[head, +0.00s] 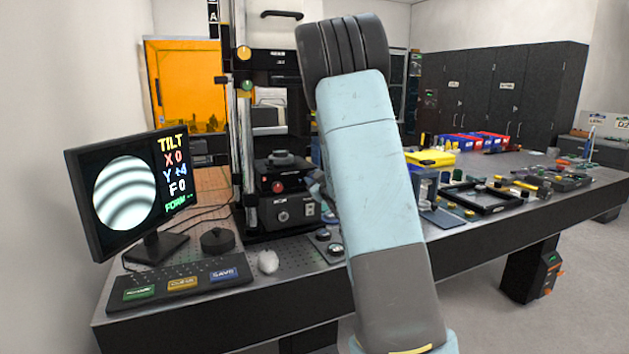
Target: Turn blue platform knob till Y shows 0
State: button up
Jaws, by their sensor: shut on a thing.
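The monitor (130,190) at the left shows a round picture of curved dark and light fringes. Its text reads TILT, X 0, Y +4, F 0. The interferometer platform (272,172) stands right of it, with a red knob (278,187) on its front and a grey disc-like part on top. My gripper (317,187) shows only in part at the platform's right side, mostly behind my pale blue arm. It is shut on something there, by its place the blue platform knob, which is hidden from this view.
A mouse (268,261), a black round dial (217,241) and a panel of labelled buttons (181,284) lie on the front left of the bench. A black tray (480,199) and several small parts are on the right. The instrument's tall column (243,120) rises behind the platform.

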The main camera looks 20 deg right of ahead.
jog(key=shift+a+f+n, duration=0.1)
jog(key=shift+f+n, duration=0.05)
jog(key=shift+n, duration=2.3)
jog(key=shift+a+f+n, duration=0.1)
jog(key=shift+n, duration=2.35)
jog(key=o, duration=0.8)
jog(key=shift+o, duration=1.2)
jog(key=shift+d+r, duration=0.1)
jog(key=shift+s, duration=0.1)
jog(key=s, duration=1.3)
jog(key=shift+s, duration=0.3)
